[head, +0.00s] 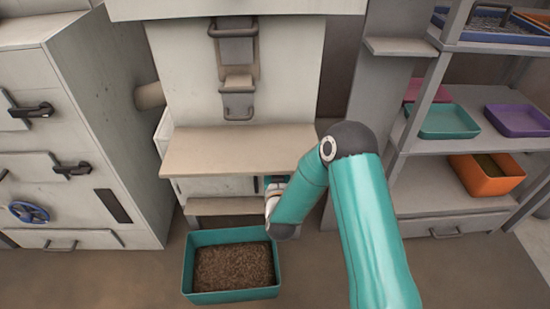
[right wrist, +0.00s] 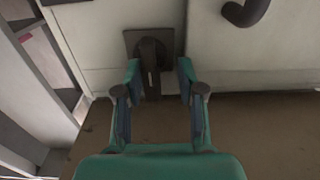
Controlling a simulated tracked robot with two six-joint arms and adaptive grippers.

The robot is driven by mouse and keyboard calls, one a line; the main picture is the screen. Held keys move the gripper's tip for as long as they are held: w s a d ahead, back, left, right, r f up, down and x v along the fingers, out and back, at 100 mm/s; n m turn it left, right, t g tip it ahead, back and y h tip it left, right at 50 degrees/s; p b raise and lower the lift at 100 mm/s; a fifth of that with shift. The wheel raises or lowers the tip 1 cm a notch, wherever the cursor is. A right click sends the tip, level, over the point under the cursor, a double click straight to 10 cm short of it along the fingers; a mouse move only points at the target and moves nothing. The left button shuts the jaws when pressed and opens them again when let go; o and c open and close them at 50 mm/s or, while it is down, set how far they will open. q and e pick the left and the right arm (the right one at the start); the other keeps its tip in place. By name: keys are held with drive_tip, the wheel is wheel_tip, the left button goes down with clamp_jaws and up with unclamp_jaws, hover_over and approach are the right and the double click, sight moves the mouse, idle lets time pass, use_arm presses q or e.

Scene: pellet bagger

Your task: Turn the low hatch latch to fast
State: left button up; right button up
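The low hatch latch is a dark lever (right wrist: 151,72) on a square dark plate (right wrist: 135,42), on a pale panel in the right wrist view. The lever points down in that picture. My right gripper (right wrist: 160,66) is open, with one finger on each side of the lever. Gaps show beside the lever, and I cannot tell whether either finger touches it. In the head view my right arm reaches under the machine's ledge, and its gripper end (head: 272,194) is mostly hidden, as is the latch. The pale low hatch front (head: 218,187) shows beside it. My left gripper is not in view.
A beige ledge (head: 235,152) juts out above the hatch. A teal bin of brown pellets (head: 188,267) stands on the floor below. A dark curved handle (right wrist: 246,12) is right of the latch. Shelving with trays (head: 475,148) stands at right, a grey cabinet (head: 75,130) at left.

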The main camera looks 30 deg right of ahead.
drive_tip(key=shift+s+d, duration=0.2)
drive_tip(key=shift+d, duration=0.05)
drive_tip(key=shift+s+d, duration=0.1)
drive_tip(key=shift+d, duration=0.05)
clamp_jaws()
